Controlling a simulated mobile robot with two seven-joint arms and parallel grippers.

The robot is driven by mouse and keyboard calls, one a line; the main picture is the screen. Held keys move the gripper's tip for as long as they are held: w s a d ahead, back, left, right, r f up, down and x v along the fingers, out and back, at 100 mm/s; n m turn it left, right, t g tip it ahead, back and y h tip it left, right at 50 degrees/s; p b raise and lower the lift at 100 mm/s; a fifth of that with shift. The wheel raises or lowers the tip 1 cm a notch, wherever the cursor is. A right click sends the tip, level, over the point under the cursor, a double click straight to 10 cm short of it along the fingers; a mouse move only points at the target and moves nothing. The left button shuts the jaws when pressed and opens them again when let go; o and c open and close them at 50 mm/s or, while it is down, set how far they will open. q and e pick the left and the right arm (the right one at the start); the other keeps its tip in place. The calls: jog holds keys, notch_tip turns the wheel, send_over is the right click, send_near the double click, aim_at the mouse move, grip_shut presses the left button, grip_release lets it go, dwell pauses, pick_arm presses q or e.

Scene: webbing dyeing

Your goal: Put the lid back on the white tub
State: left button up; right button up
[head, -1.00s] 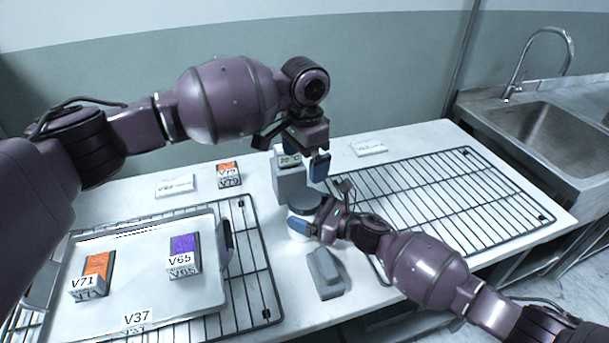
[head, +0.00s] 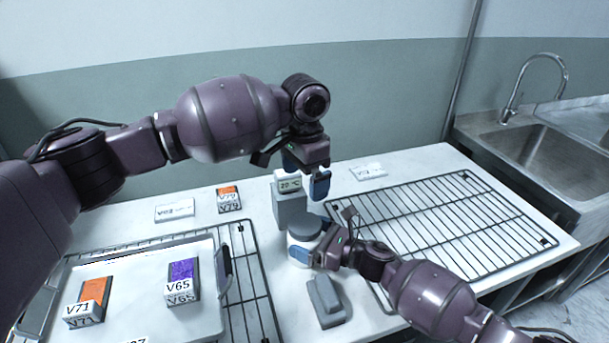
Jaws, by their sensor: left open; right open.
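The white tub (head: 291,249) stands mid-table, partly hidden by my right gripper. A dark grey round lid (head: 304,228) sits on top of it and looks level; I cannot tell whether it is fully seated. My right gripper (head: 323,236) is open at the tub's right side, with one blue-padded finger in front of the tub and the other behind to the right. I cannot tell whether it touches the tub.
A grey block-like object (head: 326,300) lies in front of the tub. A wire rack (head: 440,225) is at right, with the sink (head: 560,160) beyond. At left, a tray (head: 135,318) on another rack holds orange (head: 91,295) and purple (head: 182,275) samples.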

jog(key=v, duration=1)
jog(key=shift+b, duration=0.35)
